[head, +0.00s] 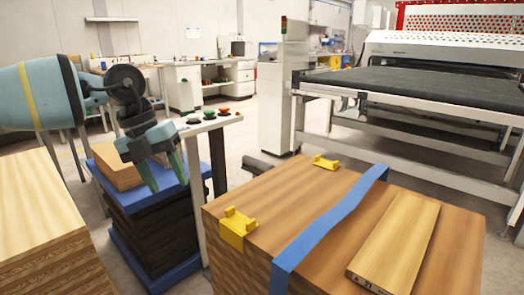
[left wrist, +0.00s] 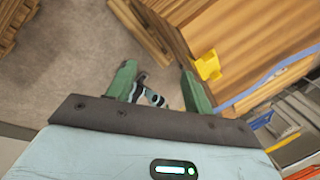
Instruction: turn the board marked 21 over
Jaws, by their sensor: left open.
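A pale wooden board (head: 398,245) lies flat on a large stack of brown wood (head: 290,205), to the right of a blue strap. Small dark marks show on its near end, too small to read. My left gripper (head: 166,182) is open and empty, fingers pointing down, well to the left of the board and beyond the stack's left edge. In the left wrist view its green fingers (left wrist: 158,75) are apart with nothing held between them. The board cannot be made out there. My right gripper is not in view.
The blue strap (head: 330,228) crosses the stack. Yellow corner pieces (head: 237,228) sit on its edges. A control stand with buttons (head: 210,124) and a blue-topped dark stack (head: 160,232) are near my left gripper. The roller machine (head: 430,88) stands behind.

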